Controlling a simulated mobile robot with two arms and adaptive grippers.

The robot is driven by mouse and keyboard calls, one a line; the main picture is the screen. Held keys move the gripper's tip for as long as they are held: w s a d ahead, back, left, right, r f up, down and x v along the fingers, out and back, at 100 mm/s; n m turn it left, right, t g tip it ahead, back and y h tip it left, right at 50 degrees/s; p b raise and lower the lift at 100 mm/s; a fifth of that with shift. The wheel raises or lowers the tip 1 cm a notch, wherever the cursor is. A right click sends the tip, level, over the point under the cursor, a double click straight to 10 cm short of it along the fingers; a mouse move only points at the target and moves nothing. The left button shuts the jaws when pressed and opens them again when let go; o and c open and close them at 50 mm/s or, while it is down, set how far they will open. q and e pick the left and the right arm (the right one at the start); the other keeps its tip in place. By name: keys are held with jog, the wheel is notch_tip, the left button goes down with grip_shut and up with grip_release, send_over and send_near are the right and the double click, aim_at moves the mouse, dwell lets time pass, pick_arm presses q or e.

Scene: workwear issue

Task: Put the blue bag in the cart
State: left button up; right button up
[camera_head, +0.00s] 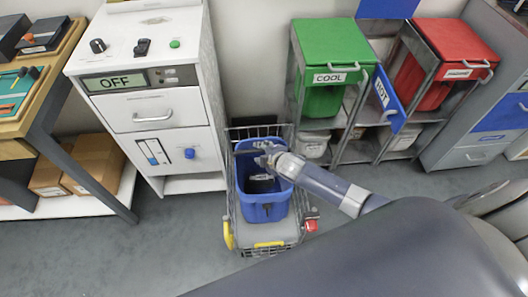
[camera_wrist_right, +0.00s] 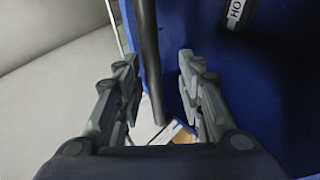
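The blue bag (camera_head: 265,212) is an open-topped blue container standing upright inside the wire cart (camera_head: 232,208). A small dark label shows on it. My right gripper (camera_head: 262,152) is over the bag's upper opening and hides part of it. In the right wrist view the fingers (camera_wrist_right: 158,75) are spread apart. A dark bar (camera_wrist_right: 149,60) passes between them, with gaps on both sides, beside a blue surface (camera_wrist_right: 220,70) with a label starting "HO". I cannot tell whether the bar belongs to the bag. My left gripper is not in view.
A white cabinet (camera_head: 155,100) with an OFF display stands left of the cart. On the right, a rack holds a green COOL bin (camera_head: 330,45), a blue HOT panel (camera_head: 388,97) and a red bin (camera_head: 450,45). A workbench (camera_head: 72,45) is far left. Grey floor is clear in front.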

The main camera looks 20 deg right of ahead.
jog(key=a+v, duration=0.1)
jog(key=v, duration=1.1)
jog(key=shift+d, duration=0.5)
